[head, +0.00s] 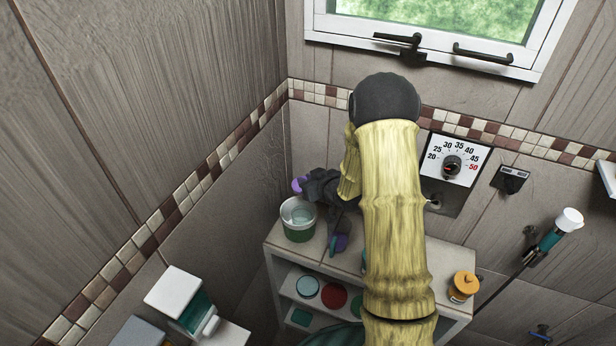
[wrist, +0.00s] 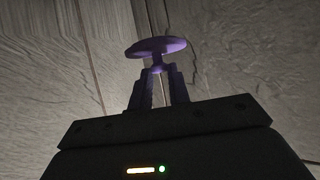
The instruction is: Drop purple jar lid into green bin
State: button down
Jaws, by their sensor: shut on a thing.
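The purple jar lid (head: 298,184) is a small disc with a knob or stem. In the wrist view the lid (wrist: 155,46) sits at the fingertips, its knob pinched between them. My gripper (head: 307,184) is shut on it and points left; its fingers (wrist: 158,74) also show in the wrist view. The green bin (head: 298,234) is a round bucket, green below with a pale upper part, on the back left of the shelf top. The lid appears just above the bin's far rim in the head view; I cannot tell whether it is directly over the opening.
The white shelf unit (head: 290,258) holds coloured round things on its lower shelf. A purple and teal thing (head: 339,243) stands on its top, and an orange jar (head: 463,287) at its right. Tiled walls close in behind and left. My arm hides the shelf's middle.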

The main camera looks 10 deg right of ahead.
notch_tip(320, 180, down, 6)
jog(key=b, duration=0.3)
jog(key=shift+b, duration=0.35)
jog(key=shift+w+a, duration=0.1)
jog(key=c, duration=1.5)
grip_release()
jog(key=shift+c, duration=0.2)
jog(key=o, duration=0.3)
jog(key=b+v, duration=0.3)
jog(key=v, duration=1.4)
jog(key=shift+s+d+b, duration=0.25)
jog(key=shift+s+b, duration=0.05)
jog(key=shift+b, duration=0.05)
jog(key=shift+w+r, duration=0.1)
